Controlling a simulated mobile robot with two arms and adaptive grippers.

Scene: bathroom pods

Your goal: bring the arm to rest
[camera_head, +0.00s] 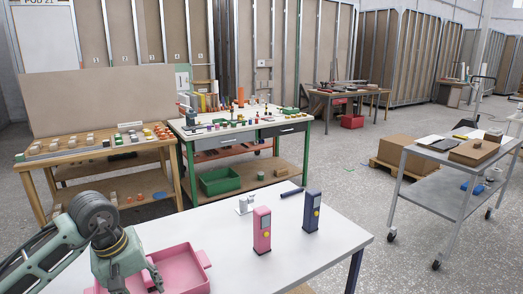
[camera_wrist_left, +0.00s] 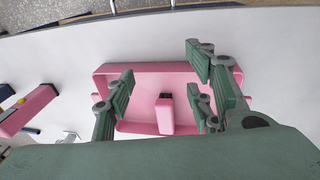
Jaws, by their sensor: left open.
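My left gripper (camera_head: 138,284) hangs over the pink tray (camera_head: 181,262) at the front left of the white table. In the left wrist view the gripper (camera_wrist_left: 160,88) has its fingers spread wide with nothing between them. Below them is the tray (camera_wrist_left: 145,68), and a small pink piece with a dark end (camera_wrist_left: 166,115) lies inside it. Whether the fingers touch the tray is hard to tell. My right gripper is in neither view.
A pink upright device (camera_head: 262,231) and a dark blue one (camera_head: 311,212) stand on the white table (camera_head: 215,228). A small white-grey item (camera_head: 244,204) and a dark bar (camera_head: 292,192) lie behind them. A grey cart (camera_head: 455,150) stands at the right.

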